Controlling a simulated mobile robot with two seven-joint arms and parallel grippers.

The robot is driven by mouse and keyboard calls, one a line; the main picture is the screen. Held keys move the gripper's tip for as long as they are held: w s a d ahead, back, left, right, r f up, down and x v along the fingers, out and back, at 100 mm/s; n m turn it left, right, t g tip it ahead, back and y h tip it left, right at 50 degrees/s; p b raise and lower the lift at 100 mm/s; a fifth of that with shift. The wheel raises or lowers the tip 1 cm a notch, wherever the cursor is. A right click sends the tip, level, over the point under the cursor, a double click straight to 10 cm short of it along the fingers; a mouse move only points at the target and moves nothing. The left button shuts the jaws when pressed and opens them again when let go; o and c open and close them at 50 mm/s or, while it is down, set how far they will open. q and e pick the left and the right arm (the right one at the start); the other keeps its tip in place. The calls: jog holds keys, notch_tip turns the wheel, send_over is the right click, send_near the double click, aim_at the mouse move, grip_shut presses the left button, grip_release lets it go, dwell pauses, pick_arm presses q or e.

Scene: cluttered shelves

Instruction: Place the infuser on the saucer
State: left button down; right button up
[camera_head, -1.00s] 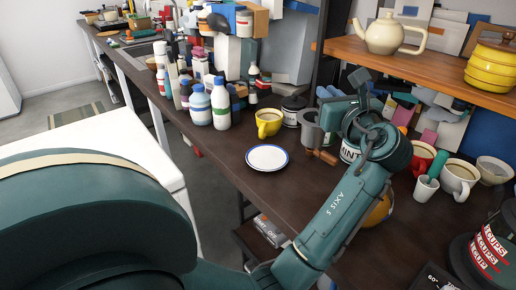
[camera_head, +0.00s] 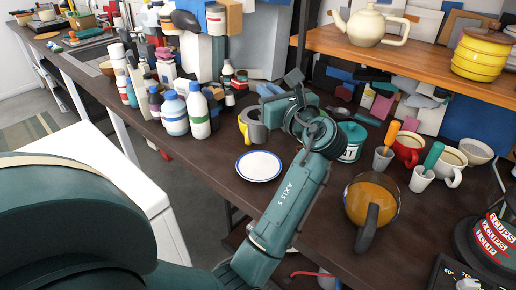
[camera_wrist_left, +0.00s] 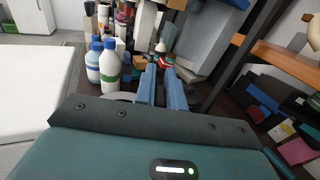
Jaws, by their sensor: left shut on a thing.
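The infuser (camera_head: 255,126), a grey metal cylinder, is held by my left gripper (camera_head: 268,112) in the head view. It is in front of the yellow mug and above and behind the saucer as seen here. The saucer (camera_head: 258,166) is a white plate with a blue rim, lying empty on the dark counter. In the left wrist view the two blue fingers (camera_wrist_left: 162,88) point away over the counter, and I cannot make out the infuser clearly between them. My right gripper is not in view.
The yellow mug (camera_head: 243,121) stands just left of the infuser. Bottles (camera_head: 198,112) stand left of the saucer. A teal tin (camera_head: 350,142), a glass pot of orange liquid (camera_head: 371,197) and a red mug (camera_head: 408,148) are to the right. Bare counter surrounds the saucer.

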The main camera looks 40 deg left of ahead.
pick_arm(q)
notch_tip(320, 180, down, 3)
jog(key=shift+d+f, duration=0.1)
jog(key=shift+f+b, duration=0.75)
jog(key=shift+f, duration=2)
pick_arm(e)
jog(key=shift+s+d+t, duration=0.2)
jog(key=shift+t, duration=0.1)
pick_arm(q)
jog(key=shift+f, duration=0.15)
jog(key=c, duration=1.5)
grip_release()
